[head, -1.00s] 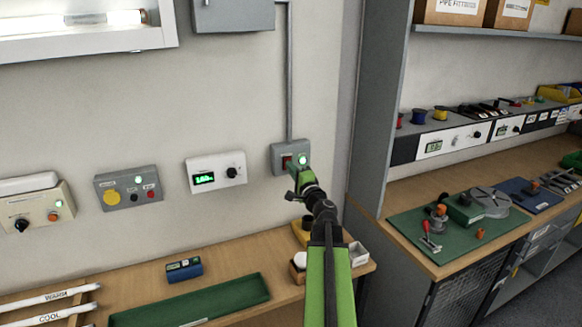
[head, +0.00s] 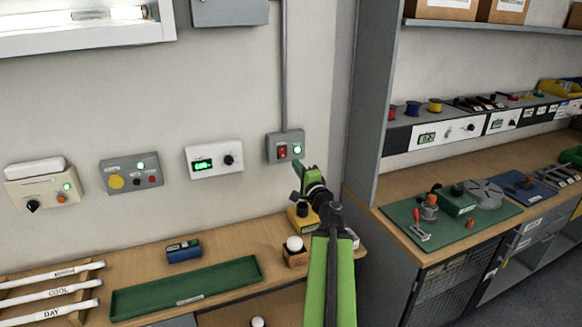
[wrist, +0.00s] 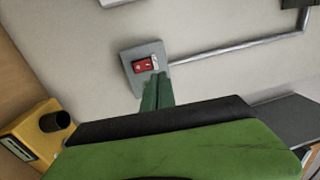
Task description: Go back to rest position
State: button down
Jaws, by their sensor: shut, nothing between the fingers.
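My gripper (head: 299,167) is at the end of my green and black arm, in front of the wall just below a grey switch box (head: 286,147). The box has a red switch and a lit green lamp. In the wrist view my green gripper fingers (wrist: 157,92) are together and empty, pointing toward the switch box (wrist: 146,65) with its red rocker. They overlap the box's lower edge in that picture; I cannot tell whether they touch it.
The bench below holds a green tray (head: 187,290), a wooden block with a white ball (head: 294,244), a yellow device (head: 303,217) and labelled tubes (head: 50,292). A grey side panel (head: 372,110) stands right of my arm. More wall boxes hang left.

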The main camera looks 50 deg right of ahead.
jog(key=shift+s+d, duration=0.15)
jog(key=shift+d, duration=0.1)
